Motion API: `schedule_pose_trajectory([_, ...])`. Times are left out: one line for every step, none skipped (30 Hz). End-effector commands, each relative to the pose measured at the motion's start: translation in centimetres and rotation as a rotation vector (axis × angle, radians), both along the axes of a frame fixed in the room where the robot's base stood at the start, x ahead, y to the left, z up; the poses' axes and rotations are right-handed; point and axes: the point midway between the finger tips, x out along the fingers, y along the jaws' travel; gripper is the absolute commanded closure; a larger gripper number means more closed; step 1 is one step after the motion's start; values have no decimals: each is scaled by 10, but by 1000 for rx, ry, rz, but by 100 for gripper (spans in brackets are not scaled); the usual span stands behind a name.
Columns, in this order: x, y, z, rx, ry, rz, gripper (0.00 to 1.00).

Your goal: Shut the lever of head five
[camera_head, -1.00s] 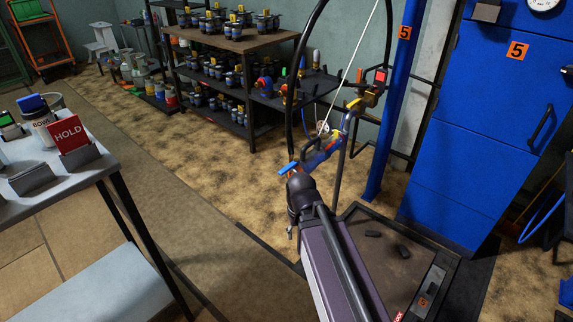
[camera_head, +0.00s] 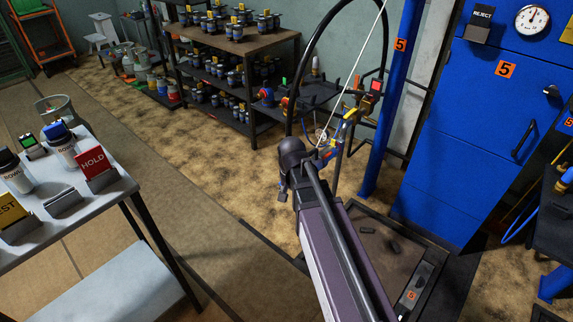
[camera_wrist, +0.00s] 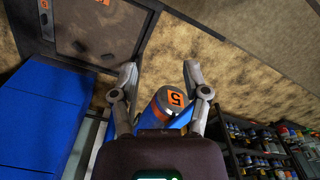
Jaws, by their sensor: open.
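Head five's fitting (camera_head: 347,117), with yellow, blue and red parts, hangs in the middle of the head view. A white rod runs up from it. The end of my arm is in front of its lower left part, so I cannot make out the lever's position. In the wrist view, my gripper (camera_wrist: 160,82) has its two fingers spread apart. A round grey-rimmed end with an orange "5" label (camera_wrist: 175,97) and blue below it shows between them, nearer the right finger. I cannot tell whether they touch. The head view hides most of my gripper.
A blue cabinet (camera_head: 470,140) with a dial stands right, beside a blue post (camera_head: 383,110). A low scale platform (camera_head: 352,226) lies below my arm. A table (camera_head: 110,200) with signs stands left. A shelf of cylinders (camera_head: 252,50) stands behind. Floor between is clear.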

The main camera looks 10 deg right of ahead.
Motion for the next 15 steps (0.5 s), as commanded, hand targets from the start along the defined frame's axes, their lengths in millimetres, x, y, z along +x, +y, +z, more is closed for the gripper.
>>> schedule_pose_trajectory([10, 0, 21, 0, 0, -32, 40])
schedule_pose_trajectory([13, 0, 27, 0, 0, -53, 40])
schedule_pose_trajectory([18, 0, 35, 0, 0, -81, 40])
schedule_pose_trajectory([22, 0, 41, 0, 0, -103, 40])
schedule_pose_trajectory([25, 0, 47, 0, 0, -124, 40])
schedule_pose_trajectory([30, 0, 55, 0, 0, -152, 40])
schedule_pose_trajectory([34, -1, 61, 0, 0, -174, 40])
schedule_pose_trajectory([37, -1, 67, 0, 0, -195, 40])
schedule_pose_trajectory([42, -1, 75, 0, 0, -224, 40])
schedule_pose_trajectory([46, -1, 81, 0, 0, -244, 40])
schedule_pose_trajectory([49, -1, 87, 0, 0, -266, 40])
schedule_pose_trajectory([54, -1, 95, 0, 0, -294, 40])
schedule_pose_trajectory([57, -1, 100, 0, 0, -314, 40])
schedule_pose_trajectory([60, -1, 106, 0, 0, -333, 40])
schedule_pose_trajectory([64, -1, 112, 0, 0, -359, 40])
